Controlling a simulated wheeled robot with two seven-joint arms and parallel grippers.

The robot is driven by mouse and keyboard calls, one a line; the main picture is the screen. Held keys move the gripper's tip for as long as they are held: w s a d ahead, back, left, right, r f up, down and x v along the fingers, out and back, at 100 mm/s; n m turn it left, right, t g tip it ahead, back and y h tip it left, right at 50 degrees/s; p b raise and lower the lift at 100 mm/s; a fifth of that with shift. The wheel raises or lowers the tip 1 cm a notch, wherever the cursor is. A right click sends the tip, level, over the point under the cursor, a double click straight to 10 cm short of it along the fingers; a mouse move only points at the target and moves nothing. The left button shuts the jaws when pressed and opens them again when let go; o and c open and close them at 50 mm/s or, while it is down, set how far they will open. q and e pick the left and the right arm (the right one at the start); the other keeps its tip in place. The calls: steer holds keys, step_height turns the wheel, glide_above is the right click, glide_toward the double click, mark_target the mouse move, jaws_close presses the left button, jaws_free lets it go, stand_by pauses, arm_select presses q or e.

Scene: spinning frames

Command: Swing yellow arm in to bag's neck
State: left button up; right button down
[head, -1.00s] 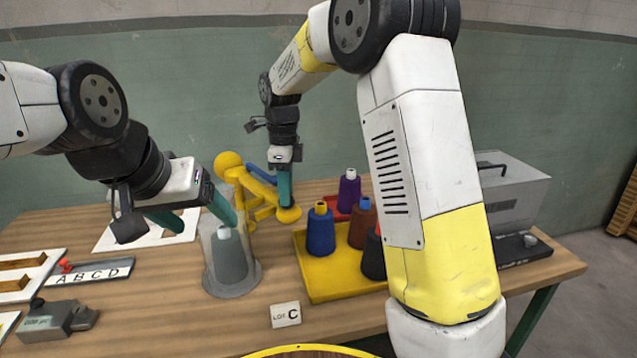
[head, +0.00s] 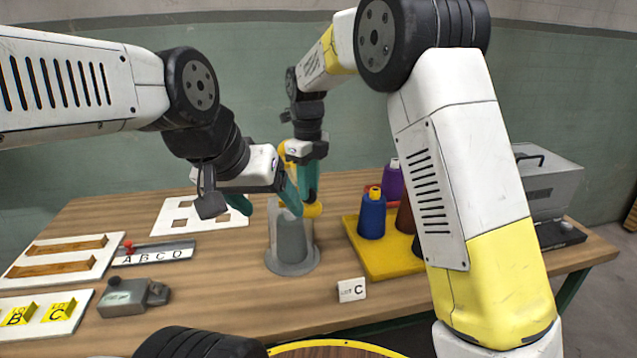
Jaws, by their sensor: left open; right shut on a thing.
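The clear bag (head: 292,262) stands upright on the table around a grey cone (head: 291,240). Its neck is largely hidden behind the fingers of my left gripper (head: 266,203), which is open, its teal fingers just above and left of the bag's top. My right gripper (head: 308,182) points down behind the bag's top, shut on the yellow arm (head: 313,209), whose rounded end shows at its fingertips. Most of the yellow arm and its stand is hidden behind my grippers. I cannot tell whether the yellow arm touches the bag.
A grey metal box (head: 548,185) stands far right.

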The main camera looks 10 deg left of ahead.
steer(key=shift+s+a+r, duration=0.1)
steer(key=shift+a, duration=0.2)
steer(key=c, duration=1.1)
jaws_free()
steer(key=shift+a, duration=0.1)
steer(key=shift+c, duration=0.2)
steer(key=shift+r, duration=0.15)
step_height(320, 180, up, 7)
steer(key=shift+r, duration=0.2)
